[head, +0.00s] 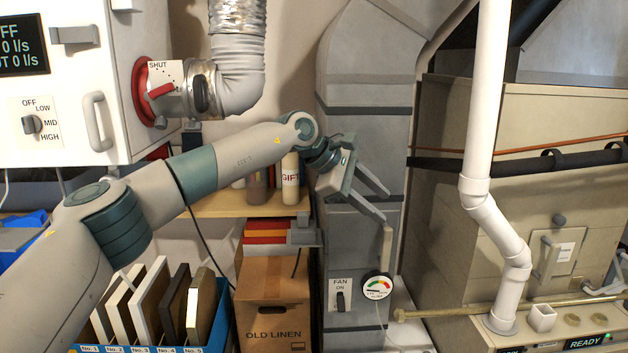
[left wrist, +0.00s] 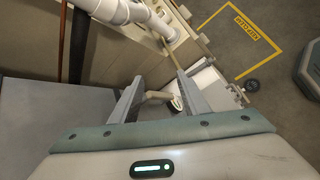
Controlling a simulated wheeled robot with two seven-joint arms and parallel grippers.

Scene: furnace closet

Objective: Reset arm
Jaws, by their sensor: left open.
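My left arm reaches in from the left in the head view. Its gripper (head: 380,198) is open and empty in front of the grey metal duct, with its fingers pointing to the lower right. In the left wrist view the two fingers (left wrist: 160,100) stand apart, with a beige tube and part of a round white gauge showing between and below them. The gauge (head: 377,287) sits below the gripper in the head view, on a beige tube, apart from the fingers. My right gripper does not show in either view.
A white control box (head: 65,120) with a handle hangs at upper left. A blue rack (head: 222,315) of numbered panels and a cardboard box (head: 272,310) stand below my arm. A white pipe (head: 483,130) and beige furnace (head: 520,230) are at right.

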